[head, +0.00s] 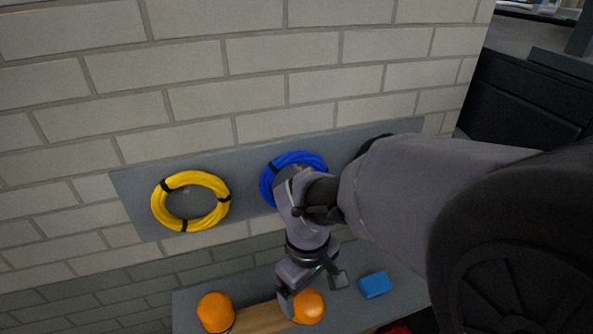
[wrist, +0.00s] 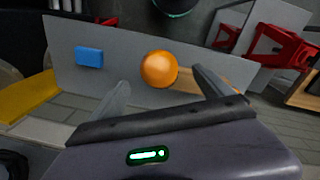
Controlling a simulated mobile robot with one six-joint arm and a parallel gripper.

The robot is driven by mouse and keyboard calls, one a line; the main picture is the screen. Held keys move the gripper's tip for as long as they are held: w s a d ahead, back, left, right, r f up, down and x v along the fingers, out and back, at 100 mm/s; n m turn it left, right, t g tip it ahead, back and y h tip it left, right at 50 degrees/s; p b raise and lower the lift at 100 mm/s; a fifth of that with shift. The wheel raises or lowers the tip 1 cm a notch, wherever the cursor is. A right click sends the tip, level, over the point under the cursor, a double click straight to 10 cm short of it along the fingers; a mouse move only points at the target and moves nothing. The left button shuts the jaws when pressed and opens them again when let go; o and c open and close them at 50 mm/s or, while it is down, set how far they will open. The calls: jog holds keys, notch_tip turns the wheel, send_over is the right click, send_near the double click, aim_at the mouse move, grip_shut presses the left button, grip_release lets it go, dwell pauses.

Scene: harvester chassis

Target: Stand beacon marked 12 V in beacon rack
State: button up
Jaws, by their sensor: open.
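Two orange domed beacons stand on a grey surface at the bottom of the head view. The left beacon (head: 215,312) stands clear of my arm. The right beacon (head: 308,306) is just beside my gripper (head: 312,289). In the wrist view one orange beacon (wrist: 159,69) lies between and beyond the two fingers of my gripper (wrist: 160,80), which are apart and empty. A second orange patch (wrist: 225,86) shows partly behind the right finger. No 12 V marking is readable on either beacon. I cannot tell which object is the beacon rack.
A blue block (head: 375,285) lies right of the beacons. A wooden strip (head: 262,318) runs between the beacons. Yellow (head: 191,201) and blue (head: 268,180) cable coils hang on a grey wall panel. Red stands (wrist: 275,45) show at right in the wrist view.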

aim_at(310, 310)
jog(key=f, duration=0.3)
jog(key=f+b, duration=0.1)
jog(key=f, duration=0.3)
jog(key=f+b, duration=0.1)
jog(key=f, duration=0.3)
jog(key=shift+w+d, duration=0.3)
jog(key=shift+d, duration=0.05)
grip_shut()
jog(key=shift+r, duration=0.2)
